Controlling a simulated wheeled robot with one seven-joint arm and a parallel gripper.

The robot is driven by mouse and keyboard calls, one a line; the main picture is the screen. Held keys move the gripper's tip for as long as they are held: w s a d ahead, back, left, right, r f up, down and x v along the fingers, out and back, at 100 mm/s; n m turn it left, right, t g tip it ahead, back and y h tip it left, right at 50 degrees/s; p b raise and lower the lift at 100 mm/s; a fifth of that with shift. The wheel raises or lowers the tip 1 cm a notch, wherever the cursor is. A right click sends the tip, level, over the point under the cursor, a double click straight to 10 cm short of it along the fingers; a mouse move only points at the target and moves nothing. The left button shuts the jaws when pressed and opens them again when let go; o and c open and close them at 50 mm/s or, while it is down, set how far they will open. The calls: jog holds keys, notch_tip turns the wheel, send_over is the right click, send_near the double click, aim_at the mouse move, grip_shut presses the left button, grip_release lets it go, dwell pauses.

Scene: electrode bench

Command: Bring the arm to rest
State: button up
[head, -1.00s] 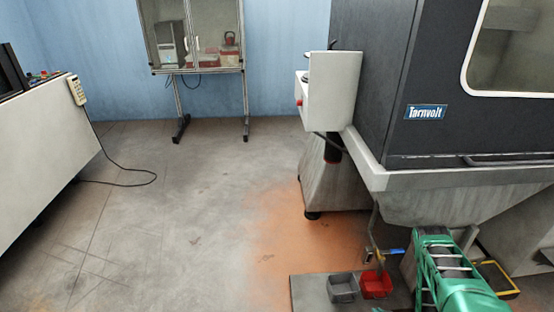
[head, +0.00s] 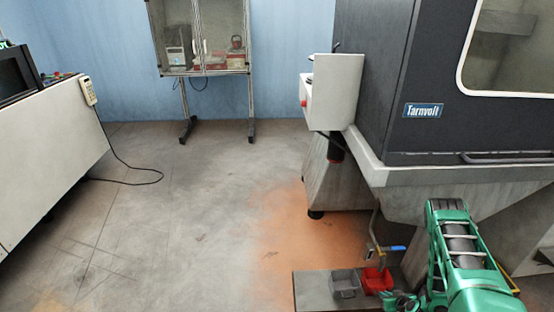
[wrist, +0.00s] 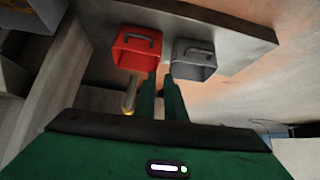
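My green arm (head: 462,250) reaches in from the lower right in the head view. My gripper (head: 402,300) is low in that view, just in front of the red bin and partly cut off by the frame edge. In the wrist view my gripper's two green fingers (wrist: 160,82) point up the picture with a narrow gap between them. Nothing shows held in the gap. The fingertips appear just below a red bin (wrist: 137,50) and a grey bin (wrist: 194,58). I cannot tell the distance between them.
The red bin (head: 377,280) and grey bin (head: 345,284) stand on a grey bench top (head: 310,290). A blue-handled valve (head: 396,248) is behind them. The dark Tarnvolt machine (head: 400,60) fills the right side. A white console (head: 50,150) with a trailing cable is left. Open floor lies between.

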jog(key=w+d+r+g, duration=0.1)
jog(key=w+r, duration=0.3)
jog(key=r, duration=0.6)
jog(key=w+d+r+g, duration=0.1)
jog(key=w+d+r, duration=0.15)
jog(key=r, duration=0.85)
jog(key=s+a+r+m+g, duration=0.15)
jog(key=s+r, duration=0.35)
jog(key=r, duration=0.9)
jog(key=s+r+m+g, duration=0.15)
jog(key=s+r, duration=0.25)
jog(key=r, duration=1)
jog(key=s+a+r+m+g, duration=0.1)
jog(key=s+r, duration=0.4)
jog(key=s, duration=0.5)
jog(key=s+a+r+m+g, duration=0.1)
jog(key=s+a+r, duration=0.3)
jog(key=s, duration=0.7)
jog(key=s+a+r+m+g, duration=0.1)
jog(key=s+a+r+m, duration=0.1)
jog(key=s+r, duration=0.6)
jog(key=s+a, duration=0.1)
jog(key=s, duration=0.2)
jog(key=shift+r+m+g, duration=0.25)
jog(key=shift+m+g, duration=0.05)
